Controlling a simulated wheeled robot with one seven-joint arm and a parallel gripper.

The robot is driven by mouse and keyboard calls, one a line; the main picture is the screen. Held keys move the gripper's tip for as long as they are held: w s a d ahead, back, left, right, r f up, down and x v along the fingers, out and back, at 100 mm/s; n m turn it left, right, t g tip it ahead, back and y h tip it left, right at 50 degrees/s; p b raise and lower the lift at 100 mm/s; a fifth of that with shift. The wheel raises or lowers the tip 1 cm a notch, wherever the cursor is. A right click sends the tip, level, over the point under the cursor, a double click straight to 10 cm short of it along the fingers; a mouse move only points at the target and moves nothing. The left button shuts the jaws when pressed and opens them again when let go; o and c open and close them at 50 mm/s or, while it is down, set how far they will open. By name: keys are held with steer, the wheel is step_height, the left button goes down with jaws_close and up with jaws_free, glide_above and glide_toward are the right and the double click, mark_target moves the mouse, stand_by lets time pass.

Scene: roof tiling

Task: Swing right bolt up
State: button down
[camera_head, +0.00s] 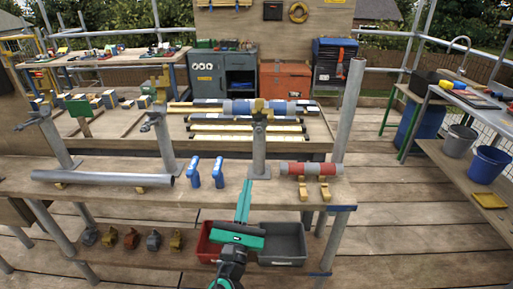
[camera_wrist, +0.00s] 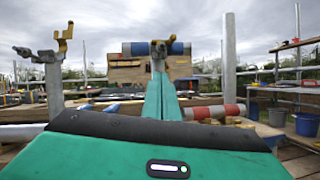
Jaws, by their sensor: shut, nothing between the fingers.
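My gripper (camera_head: 243,186) is teal, with its two fingers together and empty. It reaches forward over the front edge of the long bench, in front of the right upright post (camera_head: 259,155). That post carries a coupler with a brass-coloured part (camera_head: 260,106) and grey metal below it; the right bolt is too small to make out separately. In the wrist view the fingers (camera_wrist: 161,78) are shut, and the brass part (camera_wrist: 161,47) shows just above and beyond their tips. The fingers hide most of that post. A gap to the coupler cannot be judged exactly.
Left and middle posts (camera_head: 162,140) carry similar couplers. A grey tube (camera_head: 102,178), two blue-handled tools (camera_head: 219,172) and a red-and-grey tube (camera_head: 311,168) lie or stand on the bench. Red and grey bins (camera_head: 282,243) sit below.

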steer(key=shift+w, duration=0.1)
glide_toward(259, 128)
steer(key=w+f, duration=0.3)
steer(key=shift+w+d+r, duration=0.1)
steer(key=shift+w+r, duration=0.1)
steer(key=shift+r, duration=0.35)
steer(key=shift+w+d+r, duration=0.15)
steer(key=shift+w+r, duration=0.05)
steer(key=shift+r, duration=0.35)
steer(key=shift+w+d+r, duration=0.1)
steer(key=shift+w+r, duration=0.15)
steer(key=shift+r, duration=0.35)
